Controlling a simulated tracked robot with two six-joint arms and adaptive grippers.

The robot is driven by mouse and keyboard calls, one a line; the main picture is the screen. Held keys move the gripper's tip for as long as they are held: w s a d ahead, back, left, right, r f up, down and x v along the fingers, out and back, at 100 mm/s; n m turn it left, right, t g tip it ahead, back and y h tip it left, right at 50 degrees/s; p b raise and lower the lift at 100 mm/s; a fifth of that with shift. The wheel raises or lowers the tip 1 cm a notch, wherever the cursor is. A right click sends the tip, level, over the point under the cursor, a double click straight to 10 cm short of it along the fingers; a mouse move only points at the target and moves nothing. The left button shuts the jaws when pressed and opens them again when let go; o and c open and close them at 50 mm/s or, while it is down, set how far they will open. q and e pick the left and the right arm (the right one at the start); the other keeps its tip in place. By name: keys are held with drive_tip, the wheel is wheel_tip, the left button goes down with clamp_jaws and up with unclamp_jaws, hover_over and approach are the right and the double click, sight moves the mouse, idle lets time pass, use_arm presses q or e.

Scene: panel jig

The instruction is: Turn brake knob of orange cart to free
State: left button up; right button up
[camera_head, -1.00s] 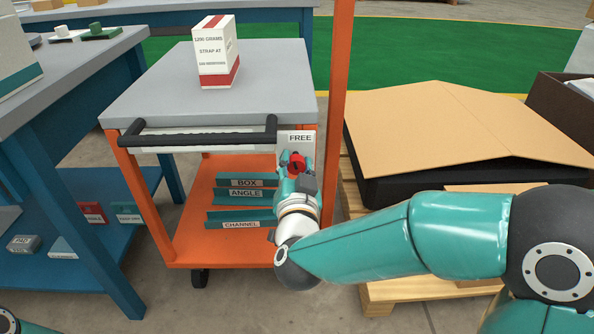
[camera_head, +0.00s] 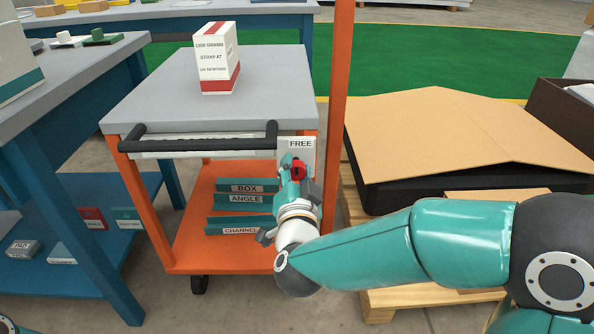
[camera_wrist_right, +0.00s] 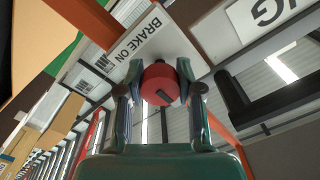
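The orange cart (camera_head: 230,252) stands in the middle of the head view, with a grey top and a black push handle (camera_head: 200,143). A white plate marked FREE (camera_head: 301,143) sits at its right corner. The red brake knob (camera_head: 298,172) is just below that word. In the right wrist view the knob (camera_wrist_right: 160,84) has a dark mark on its face, and a BRAKE ON label (camera_wrist_right: 143,28) shows beyond it. My right gripper (camera_wrist_right: 160,70) has one finger on each side of the knob, apparently touching it. My left gripper is out of view.
A white box (camera_head: 216,60) stands on the cart top. An orange post (camera_head: 339,100) rises close to the right of the knob. A blue table (camera_head: 90,80) is at left. Labelled channels (camera_head: 245,198) lie on the cart's lower shelf.

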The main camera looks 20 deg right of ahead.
drive_tip(key=o, duration=0.5)
drive_tip(key=shift+f, duration=0.1)
drive_tip(key=shift+c, duration=0.2)
drive_tip(key=v, duration=1.2)
drive_tip(key=shift+d, duration=0.1)
